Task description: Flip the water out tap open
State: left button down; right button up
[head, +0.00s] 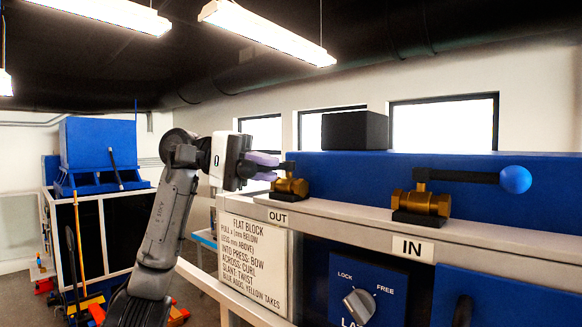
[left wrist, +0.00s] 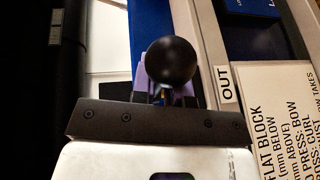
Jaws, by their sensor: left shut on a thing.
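The water out tap (head: 290,186) is a brass valve on the grey ledge, above the OUT label (head: 278,217). Its dark lever points left toward my left gripper (head: 265,167), whose purple fingers are closed around the lever's knob end. In the left wrist view a black ball knob (left wrist: 171,62) sits between the purple fingers of my left gripper (left wrist: 165,85). The fingers partly hide the lever and knob in the head view. My right gripper is not in view.
The IN tap (head: 421,203) stands to the right, its lever pointing right to a blue ball (head: 515,179). Behind both is a long blue tank (head: 350,170). An instruction sign (head: 253,255) and a LOCK/FREE dial (head: 358,304) are below the ledge.

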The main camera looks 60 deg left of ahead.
pick_arm(q)
jog(key=shift+g, duration=0.3)
jog(key=c, duration=1.2)
grip_release()
jog(key=shift+c, duration=0.2)
jog(key=shift+o, duration=0.5)
jog(key=shift+a, duration=0.1)
jog(key=v, duration=1.3)
jog(key=shift+s+a+p, duration=0.25)
jog(key=shift+s+p, duration=0.05)
